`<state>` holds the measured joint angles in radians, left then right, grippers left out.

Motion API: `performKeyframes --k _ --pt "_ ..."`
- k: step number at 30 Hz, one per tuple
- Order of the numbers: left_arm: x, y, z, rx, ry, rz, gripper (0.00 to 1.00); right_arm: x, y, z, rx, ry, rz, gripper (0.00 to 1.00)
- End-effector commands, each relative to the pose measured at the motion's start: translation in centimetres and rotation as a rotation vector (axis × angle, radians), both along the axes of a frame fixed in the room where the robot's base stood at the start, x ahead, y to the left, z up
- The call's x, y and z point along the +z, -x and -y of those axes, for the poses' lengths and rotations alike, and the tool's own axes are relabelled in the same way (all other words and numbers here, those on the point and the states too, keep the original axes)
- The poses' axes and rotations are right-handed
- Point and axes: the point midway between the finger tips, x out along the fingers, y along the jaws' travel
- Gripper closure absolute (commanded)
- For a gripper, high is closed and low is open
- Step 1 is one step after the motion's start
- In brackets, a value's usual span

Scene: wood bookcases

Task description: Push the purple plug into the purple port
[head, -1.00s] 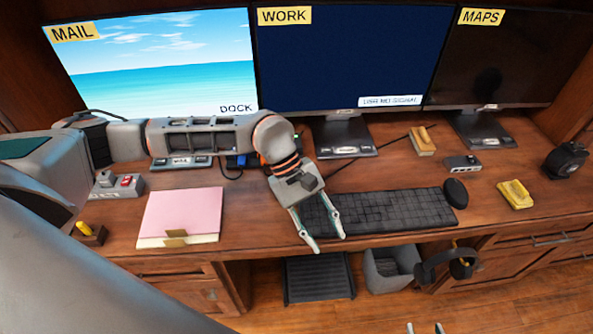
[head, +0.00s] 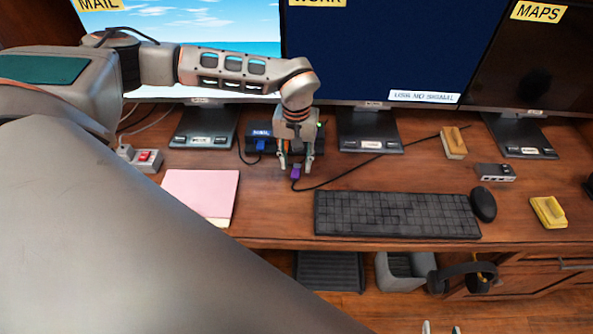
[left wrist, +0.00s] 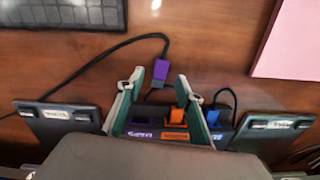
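The purple plug (head: 296,172) lies on the desk at the end of a black cable, in front of the dock. The left wrist view shows the plug (left wrist: 160,72) between the open fingertips. My left gripper (head: 295,166) points down around or just above the plug, not closed on it. The dark dock (head: 262,131) has a blue plug (left wrist: 195,113) and an orange plug (left wrist: 175,119) in it.
Monitor stands (head: 369,133) flank the dock. The keyboard (head: 395,215) and mouse (head: 483,204) lie to the right, a pink folder (head: 203,193) to the left. A power switch box (head: 143,158) sits farther left. The desk in front of the plug is clear.

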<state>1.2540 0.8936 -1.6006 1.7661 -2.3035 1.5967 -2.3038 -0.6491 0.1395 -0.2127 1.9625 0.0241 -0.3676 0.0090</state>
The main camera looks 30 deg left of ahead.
Motion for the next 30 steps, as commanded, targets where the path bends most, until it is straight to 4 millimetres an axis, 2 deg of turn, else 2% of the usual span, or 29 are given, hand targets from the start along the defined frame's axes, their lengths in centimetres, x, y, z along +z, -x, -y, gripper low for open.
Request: performKeyframes --k 1,5,13,17,30 --pt "-0.8 0.1 0.0 0.001 0.0 -0.003 0.64 0.0 0.0 0.0 0.0 0.0 0.0 0.6" --pt "-1.9 0.0 0.0 0.001 0.0 0.0 0.64 0.0 0.0 0.0 0.0 0.0 0.0 0.6" --pt "-2.1 0.0 0.0 0.001 0.001 0.001 0.64 0.0 0.0 0.0 0.0 0.0 0.0 0.6" --pt "-2.1 0.0 0.0 0.001 0.001 0.0 0.98 0.0 0.0 0.0 0.0 0.0 0.0 0.6" --pt "-1.8 -0.1 0.0 0.001 0.001 0.001 0.99 0.0 0.0 0.0 0.0 0.0 0.0 0.6"
